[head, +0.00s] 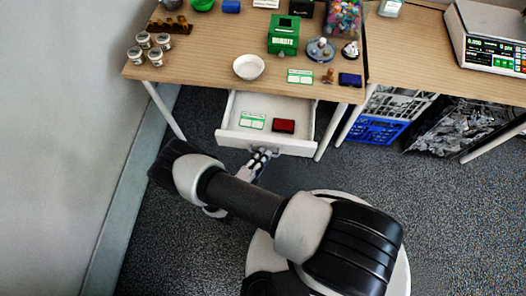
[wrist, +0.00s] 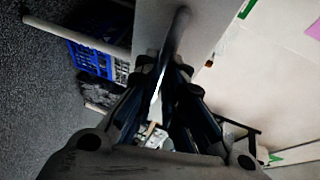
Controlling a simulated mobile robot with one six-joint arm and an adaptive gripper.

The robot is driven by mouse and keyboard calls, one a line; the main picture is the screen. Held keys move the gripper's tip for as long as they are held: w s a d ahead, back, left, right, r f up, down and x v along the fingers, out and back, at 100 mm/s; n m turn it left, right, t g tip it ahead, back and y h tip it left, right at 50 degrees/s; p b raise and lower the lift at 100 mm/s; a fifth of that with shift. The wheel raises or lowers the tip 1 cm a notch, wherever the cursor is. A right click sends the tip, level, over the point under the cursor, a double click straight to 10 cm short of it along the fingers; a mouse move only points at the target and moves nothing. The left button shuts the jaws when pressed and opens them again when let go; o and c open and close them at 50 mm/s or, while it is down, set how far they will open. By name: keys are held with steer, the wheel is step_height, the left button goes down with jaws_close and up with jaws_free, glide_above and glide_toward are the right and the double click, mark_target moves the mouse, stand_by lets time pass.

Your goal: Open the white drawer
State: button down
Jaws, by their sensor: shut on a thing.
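The white drawer (head: 295,148) is pulled out from under the wooden table, with its interior showing. A green-and-white card (head: 252,121) and a dark red box (head: 284,126) lie inside it. My gripper (head: 262,155) is at the middle of the drawer's front. In the wrist view, the fingers of my gripper (wrist: 172,75) are closed around the drawer's grey bar handle (wrist: 178,32). The pale drawer (wrist: 245,85) fills the right side of that view. The exact finger contact is dark and partly hidden.
The wooden table (head: 205,62) holds a white bowl (head: 248,67), a green box (head: 284,35), several jars and small items. A blue crate (head: 372,130) sits on the floor to the right. A wall (head: 60,130) stands left. Carpet is clear at lower right.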

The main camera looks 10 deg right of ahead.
steer(key=c, duration=1.7)
jaws_free()
steer(key=v, duration=1.2)
steer(key=shift+r, duration=0.1)
